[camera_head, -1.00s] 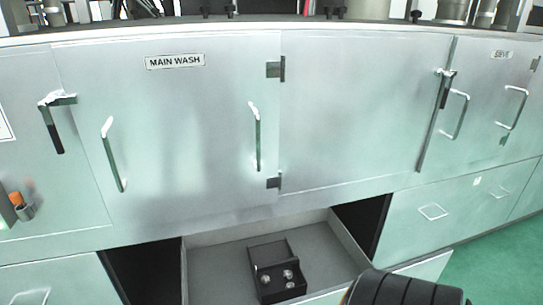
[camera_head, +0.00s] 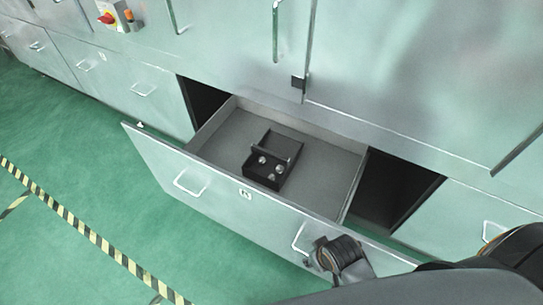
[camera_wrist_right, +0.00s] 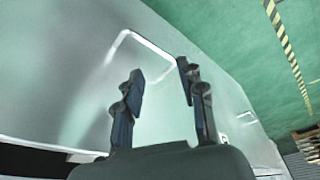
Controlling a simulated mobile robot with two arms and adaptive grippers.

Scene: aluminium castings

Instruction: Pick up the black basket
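The black basket (camera_head: 264,182) sits inside the open grey drawer (camera_head: 325,165). It has a divider, and a few small shiny metal parts lie in its front compartment. My right gripper (camera_head: 314,256) is in front of the drawer front, beside its right handle (camera_head: 300,240), away from the basket. In the right wrist view the fingers of this gripper (camera_wrist_right: 160,78) are spread apart with nothing between them. A bar handle (camera_wrist_right: 150,48) on a pale panel lies beyond the fingertips. The basket does not show in the right wrist view. My left gripper is not in view.
The drawer front (camera_head: 160,170) stands out from the cabinet, with a second handle (camera_head: 188,185) on its left. Dark gaps lie on both sides of the drawer. Cabinet doors rise behind. The green floor (camera_head: 90,190) at the left is clear, with a yellow-black stripe (camera_head: 75,225).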

